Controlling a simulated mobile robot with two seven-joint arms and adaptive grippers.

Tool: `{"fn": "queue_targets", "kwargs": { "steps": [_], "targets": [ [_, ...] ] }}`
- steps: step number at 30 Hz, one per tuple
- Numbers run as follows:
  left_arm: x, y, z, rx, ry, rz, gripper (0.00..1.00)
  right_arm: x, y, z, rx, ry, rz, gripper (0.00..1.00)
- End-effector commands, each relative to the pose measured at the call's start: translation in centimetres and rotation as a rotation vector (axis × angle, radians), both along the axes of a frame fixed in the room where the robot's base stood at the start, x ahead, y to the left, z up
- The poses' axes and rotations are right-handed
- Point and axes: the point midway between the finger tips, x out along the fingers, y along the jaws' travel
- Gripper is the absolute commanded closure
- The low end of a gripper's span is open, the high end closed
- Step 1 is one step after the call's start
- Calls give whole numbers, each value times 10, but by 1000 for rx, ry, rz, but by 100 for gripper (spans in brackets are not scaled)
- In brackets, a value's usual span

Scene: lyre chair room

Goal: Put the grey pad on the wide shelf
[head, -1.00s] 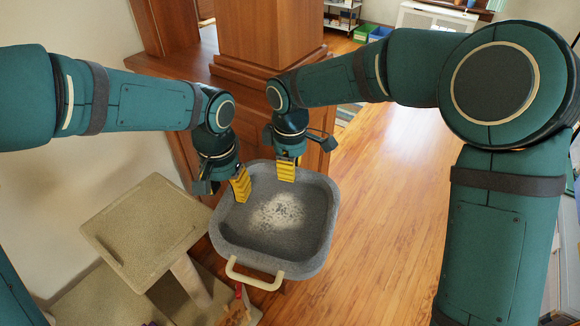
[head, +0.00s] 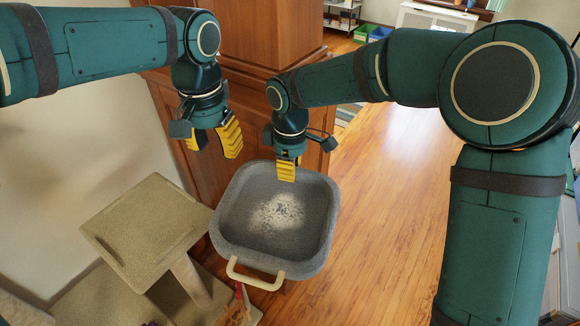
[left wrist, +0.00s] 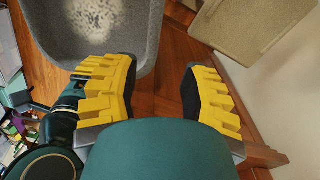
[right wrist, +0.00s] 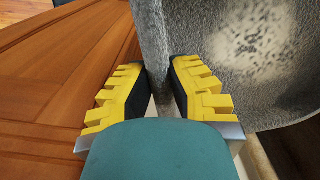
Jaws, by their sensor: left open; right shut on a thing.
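The only grey thing fitting the pad (head: 318,250) is a tray-like piece with raised walls, a pale speckled patch inside and a cream handle at its near side. My right gripper (head: 287,170) is shut on its far wall, one finger inside; the right wrist view shows the wall (right wrist: 152,35) between the fingers (right wrist: 155,85). My left gripper (head: 212,143) is open and empty, above and apart from the pad's far left corner. The left wrist view shows the pad (left wrist: 145,45) beside the open fingers (left wrist: 162,85). I cannot tell which surface is the wide shelf.
A beige carpeted platform (head: 145,230) on a post stands left of the pad, close to its wall. A wooden cabinet (head: 250,100) stands behind the pad. Open wooden floor (head: 390,220) lies to the right. A small rack (head: 342,17) is far back.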

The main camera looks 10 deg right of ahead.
Motion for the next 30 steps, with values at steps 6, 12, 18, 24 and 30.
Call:
{"fn": "queue_targets", "kwargs": {
  "steps": [6,12,18,24,30],
  "targets": [
    [48,35,-59,-45,-97,3,56,0,0,0,0,0,0,100],
    [62,42,-159,-158,-124,15,56,0,0,0,0,0,0,100],
    [32,28,-252,-272,-81,84,56,0,0,0,0,0,0,100],
    [-23,18,-333,-365,-34,222,56,0,0,0,0,0,0,100],
    [-86,14,-384,-399,-8,388,56,0,0,0,0,0,0,100]
  ]
}}
